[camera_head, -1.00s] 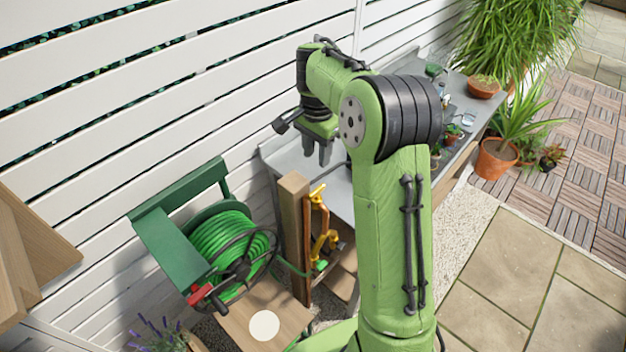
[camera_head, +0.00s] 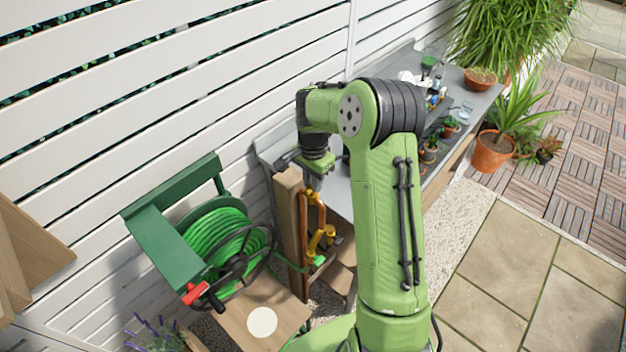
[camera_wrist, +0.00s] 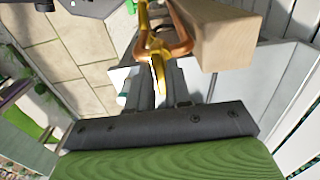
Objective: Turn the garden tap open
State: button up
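The garden tap (camera_head: 322,240) is yellow brass, with copper pipe, on a wooden post (camera_head: 288,225) between the hose reel and the grey bench. My gripper (camera_head: 314,182) is just above the upper end of the pipework, pointing down, and hides the upper yellow handle in the head view. In the wrist view, the yellow handle (camera_wrist: 158,72) lies between the two dark fingertips of my gripper (camera_wrist: 160,80). The fingers stand apart with a gap between them. I cannot tell whether either finger touches the handle.
A green hose reel (camera_head: 225,245) with a black crank stands left of the post. A grey bench (camera_head: 345,195) with small pots and tools runs behind my arm. A white slatted fence (camera_head: 150,100) is close behind. Paving at the right is clear.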

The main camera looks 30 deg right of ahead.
grip_shut()
jog(key=shift+n, duration=0.4)
jog(key=n, duration=0.8)
jog(key=n+b, duration=0.1)
jog(key=n, duration=0.8)
dwell(0.4)
